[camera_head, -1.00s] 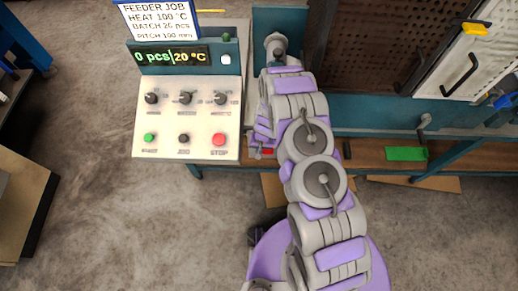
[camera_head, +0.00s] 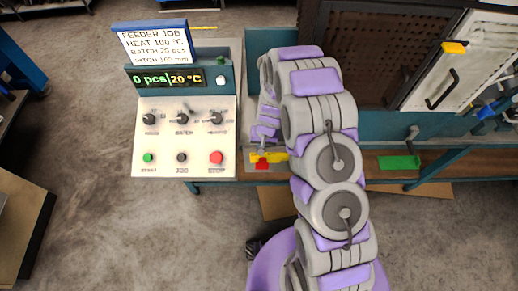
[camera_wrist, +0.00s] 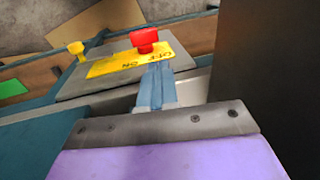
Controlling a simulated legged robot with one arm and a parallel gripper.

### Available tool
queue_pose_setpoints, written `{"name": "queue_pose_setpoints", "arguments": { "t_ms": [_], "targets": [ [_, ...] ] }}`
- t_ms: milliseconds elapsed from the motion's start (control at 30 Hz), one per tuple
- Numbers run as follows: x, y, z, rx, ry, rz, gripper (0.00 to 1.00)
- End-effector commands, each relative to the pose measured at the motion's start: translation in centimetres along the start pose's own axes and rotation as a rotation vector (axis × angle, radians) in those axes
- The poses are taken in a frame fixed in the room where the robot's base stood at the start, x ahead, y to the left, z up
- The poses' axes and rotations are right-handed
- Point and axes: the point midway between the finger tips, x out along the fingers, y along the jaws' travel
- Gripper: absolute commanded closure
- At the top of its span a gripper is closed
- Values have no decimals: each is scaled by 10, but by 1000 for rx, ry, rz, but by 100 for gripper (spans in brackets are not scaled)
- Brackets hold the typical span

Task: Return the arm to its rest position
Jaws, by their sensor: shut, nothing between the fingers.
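My arm (camera_head: 322,110) is raised and folded in front of the bench in the head view. My gripper (camera_wrist: 158,72) shows in the wrist view with its blue-grey fingers together and nothing between them. The fingertips appear close to a yellow OFF/ON plate (camera_wrist: 108,66) with a red knob (camera_wrist: 144,37); I cannot tell whether they touch. In the head view, the gripper's end points down near the same yellow plate (camera_head: 281,157), and the arm partly hides that area.
A control panel (camera_head: 184,138) with knobs and green, black and red buttons stands left of my arm. Its display reads 0 pcs, 20 °C. A perforated dark cabinet (camera_head: 365,50) and white door (camera_head: 465,65) are at right. Concrete floor (camera_head: 110,235) is clear at lower left.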

Motion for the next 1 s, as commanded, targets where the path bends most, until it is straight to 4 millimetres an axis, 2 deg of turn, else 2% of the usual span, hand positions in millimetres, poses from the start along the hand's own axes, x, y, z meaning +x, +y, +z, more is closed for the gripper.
{"name": "queue_pose_setpoints", "arguments": {
  "t_ms": [700,767,867,1000],
  "targets": [
    [-6,0,0,0,1,-2,100],
    [-13,-1,0,-2,1,-4,100],
    [-36,-3,4,-8,-5,-12,100],
    [-84,-6,14,-23,-12,-25,100]
  ]
}}
